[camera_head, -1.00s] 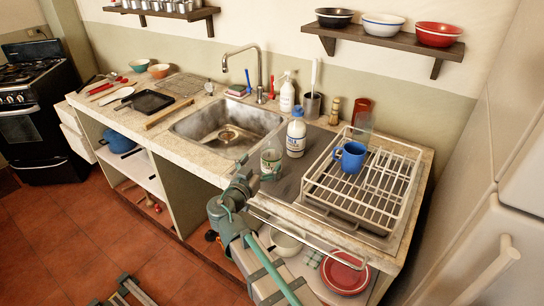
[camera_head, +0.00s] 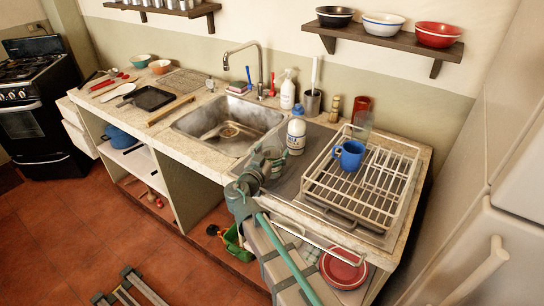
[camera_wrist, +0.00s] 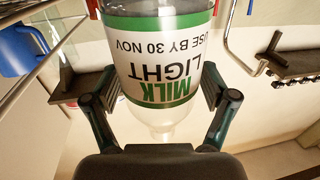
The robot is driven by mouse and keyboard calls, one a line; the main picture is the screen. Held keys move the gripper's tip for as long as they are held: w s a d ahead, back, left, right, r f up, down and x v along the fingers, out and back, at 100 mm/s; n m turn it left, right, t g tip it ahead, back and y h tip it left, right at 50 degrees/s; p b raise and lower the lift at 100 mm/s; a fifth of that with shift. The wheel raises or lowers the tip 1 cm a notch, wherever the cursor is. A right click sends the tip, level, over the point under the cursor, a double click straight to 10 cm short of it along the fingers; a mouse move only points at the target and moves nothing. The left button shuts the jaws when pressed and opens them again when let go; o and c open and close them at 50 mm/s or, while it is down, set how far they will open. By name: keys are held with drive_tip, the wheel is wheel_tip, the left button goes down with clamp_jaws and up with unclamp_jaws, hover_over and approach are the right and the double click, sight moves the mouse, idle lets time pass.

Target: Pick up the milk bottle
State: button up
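The milk bottle (camera_wrist: 162,60) is clear, with a white and green label reading MILK LIGHT; it shows upside down in the wrist view. In the head view my gripper (camera_head: 262,166) is at the counter's front edge, right of the sink, and largely hides this bottle. In the wrist view my gripper (camera_wrist: 162,95) has its fingers spread, one on each side of the bottle at the label's edge. The pads are very close to the bottle; I cannot tell whether they touch it. A white bottle with a blue cap and label (camera_head: 296,136) stands just behind.
A white dish rack (camera_head: 398,205) holding a blue mug (camera_head: 349,155) is right of my gripper. The sink (camera_head: 185,125) is to the left, with its tap (camera_head: 259,65) behind.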

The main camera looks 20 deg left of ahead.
drive_tip(key=c, duration=0.9)
drive_tip(key=shift+c, duration=0.2)
drive_tip(key=shift+r, duration=0.3)
